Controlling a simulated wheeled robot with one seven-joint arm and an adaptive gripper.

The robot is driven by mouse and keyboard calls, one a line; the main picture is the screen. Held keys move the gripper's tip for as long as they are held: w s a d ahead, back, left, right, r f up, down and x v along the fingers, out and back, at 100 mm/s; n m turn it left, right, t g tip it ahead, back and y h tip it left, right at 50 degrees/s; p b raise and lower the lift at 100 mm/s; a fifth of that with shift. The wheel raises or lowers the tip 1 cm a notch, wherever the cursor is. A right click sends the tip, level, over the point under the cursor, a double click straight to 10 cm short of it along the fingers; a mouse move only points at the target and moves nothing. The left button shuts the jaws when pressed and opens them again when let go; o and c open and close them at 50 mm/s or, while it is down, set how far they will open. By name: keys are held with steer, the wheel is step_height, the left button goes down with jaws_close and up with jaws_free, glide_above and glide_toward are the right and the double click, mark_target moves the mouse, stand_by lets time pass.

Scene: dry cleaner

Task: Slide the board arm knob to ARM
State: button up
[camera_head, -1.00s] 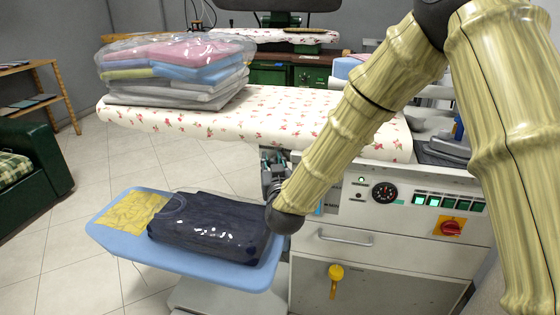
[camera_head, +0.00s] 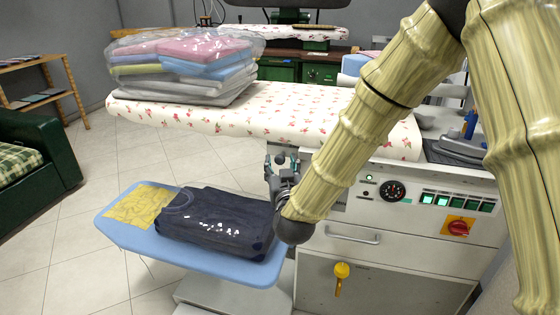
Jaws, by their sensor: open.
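My gripper (camera_head: 282,160) is open and empty, pointing up beside the left end of the ironing machine's control panel (camera_head: 405,200). It is partly hidden by my arm. A yellow knob (camera_head: 341,270) on a short stem shows on the front of the machine's lower cabinet, below and right of my gripper, well apart from it. I cannot tell whether this is the board arm knob, and no ARM marking is legible. My arm covers the left part of the control panel.
A blue small board (camera_head: 120,232) holds a dark bagged garment (camera_head: 215,222) and a yellow cloth (camera_head: 143,206), below left of my gripper. The floral ironing board (camera_head: 280,108) carries bagged folded laundry (camera_head: 190,65). The panel has a red rotary switch (camera_head: 458,227). The tiled floor at left is clear.

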steer(key=s+d, duration=0.1)
steer(key=s, duration=0.7)
steer(key=shift+d, duration=0.15)
steer(key=shift+s, duration=0.1)
steer(key=shift+c, duration=0.4)
steer(key=c, duration=0.4)
steer(key=shift+a+r+n+p, duration=0.25)
steer(key=shift+n+p, duration=0.45)
steer(key=shift+n, duration=0.2)
jaws_close()
steer(key=a+f+n+g+y+p, duration=0.1)
steer(key=a+n+y+p, duration=0.35)
steer(key=n+p, duration=1.05)
steer(key=w+n+h+b, duration=0.2)
steer(key=w+n+b, duration=0.2)
steer(key=w, duration=0.5)
steer(key=shift+a+f+n, duration=0.2)
steer(key=shift+a+n, duration=0.05)
steer(key=shift+n, duration=0.05)
